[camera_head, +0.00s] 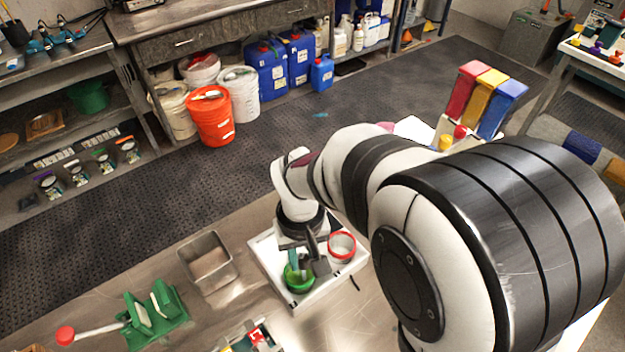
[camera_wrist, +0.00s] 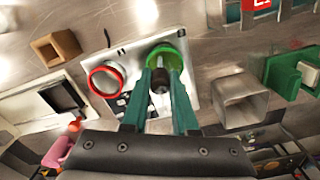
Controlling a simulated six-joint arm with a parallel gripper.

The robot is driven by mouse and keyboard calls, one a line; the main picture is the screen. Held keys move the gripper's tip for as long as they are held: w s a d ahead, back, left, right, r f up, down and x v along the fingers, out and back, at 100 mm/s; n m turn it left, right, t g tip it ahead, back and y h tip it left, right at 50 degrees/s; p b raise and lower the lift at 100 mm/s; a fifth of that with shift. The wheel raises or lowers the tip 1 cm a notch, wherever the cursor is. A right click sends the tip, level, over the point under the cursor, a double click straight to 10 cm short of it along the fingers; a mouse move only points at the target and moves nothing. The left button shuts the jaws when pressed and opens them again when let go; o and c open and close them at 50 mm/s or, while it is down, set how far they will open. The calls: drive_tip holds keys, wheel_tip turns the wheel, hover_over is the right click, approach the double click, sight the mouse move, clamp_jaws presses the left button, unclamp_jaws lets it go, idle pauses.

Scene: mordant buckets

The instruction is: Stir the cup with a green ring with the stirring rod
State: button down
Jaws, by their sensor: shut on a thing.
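The cup with a green ring (camera_head: 299,284) stands on a white tray (camera_head: 265,258); its green rim (camera_wrist: 178,52) also shows in the wrist view. My gripper (camera_head: 306,262) is over this cup, pointing down. In the wrist view, its two teal fingers (camera_wrist: 159,82) are closed around a dark, slim piece that looks like the upper part of the stirring rod (camera_wrist: 158,86). The rod lines up with the cup's opening; its lower end is hidden, so I cannot tell how deep it reaches. A cup with a red ring (camera_head: 342,246) stands beside it on the tray.
An empty metal bin (camera_head: 207,268) stands left of the tray in the head view. A green holder (camera_head: 155,316) and a white rod with a red end (camera_head: 84,334) lie further left. A brown open box (camera_wrist: 58,48) shows in the wrist view.

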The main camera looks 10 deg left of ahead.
drive_tip(key=shift+w+a, duration=0.15)
drive_tip(key=shift+a, duration=0.35)
drive_tip(key=shift+r, duration=0.1)
drive_tip(key=shift+r, duration=3.7)
drive_tip(key=shift+r, duration=1.5)
